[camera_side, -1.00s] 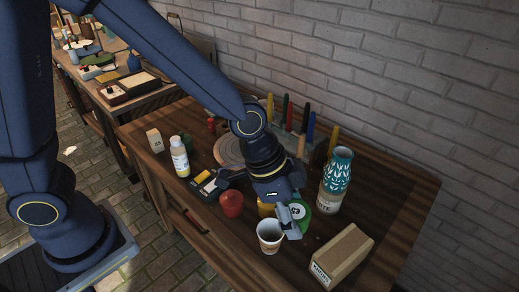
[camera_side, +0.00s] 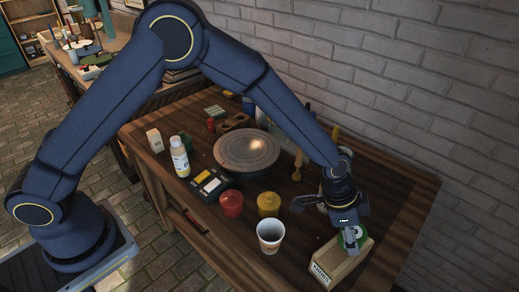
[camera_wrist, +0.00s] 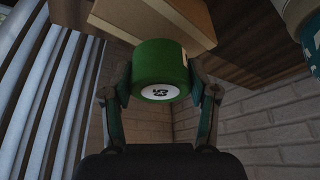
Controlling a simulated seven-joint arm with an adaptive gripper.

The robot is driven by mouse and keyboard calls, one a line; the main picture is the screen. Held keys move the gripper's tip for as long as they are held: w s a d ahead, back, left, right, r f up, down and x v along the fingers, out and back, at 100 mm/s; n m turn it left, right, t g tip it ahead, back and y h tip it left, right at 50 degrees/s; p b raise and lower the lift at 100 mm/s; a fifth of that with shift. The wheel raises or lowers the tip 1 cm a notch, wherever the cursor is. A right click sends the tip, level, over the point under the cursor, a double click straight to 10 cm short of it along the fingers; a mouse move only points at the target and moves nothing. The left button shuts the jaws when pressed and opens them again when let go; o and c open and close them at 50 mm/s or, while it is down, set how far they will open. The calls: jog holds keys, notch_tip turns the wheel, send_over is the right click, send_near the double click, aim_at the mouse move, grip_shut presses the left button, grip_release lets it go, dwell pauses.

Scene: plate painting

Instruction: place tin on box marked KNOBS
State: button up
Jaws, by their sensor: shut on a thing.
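The green tin with a white end (camera_wrist: 158,69) is between the two fingers of my gripper (camera_wrist: 160,84) in the wrist view. My gripper is shut on it. In the side view my gripper (camera_side: 350,238) holds the tin (camera_side: 361,232) over the cardboard box marked KNOBS (camera_side: 326,268) at the table's front right. The box (camera_wrist: 152,18) also shows just beyond the tin in the wrist view. I cannot tell whether the tin touches the box top. Part of the box top is hidden by my gripper.
A paper cup (camera_side: 270,237), a yellow jar (camera_side: 268,204) and a red jar (camera_side: 231,203) stand left of the box. A round wheel (camera_side: 246,150) lies further back. A teal and white vessel (camera_wrist: 308,30) is close by in the wrist view, mostly hidden in the side view.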

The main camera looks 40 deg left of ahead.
jog(key=shift+f, duration=1.35)
jog(key=shift+f, duration=0.15)
jog(key=o, duration=1.2)
jog(key=shift+o, duration=0.2)
jog(key=v, duration=1.2)
jog(key=s+a+r+n+t+y, duration=0.1)
jog(key=s+a+r+n+t, duration=0.2)
jog(key=a+r, duration=1)
jog(key=s+a+r+n+y, duration=0.3)
jog(key=s+a+n, duration=0.5)
jog(key=s+a, duration=0.7)
jog(key=shift+s+a+n, duration=0.3)
jog(key=shift+a+n, duration=0.1)
jog(key=shift+a, duration=0.8)
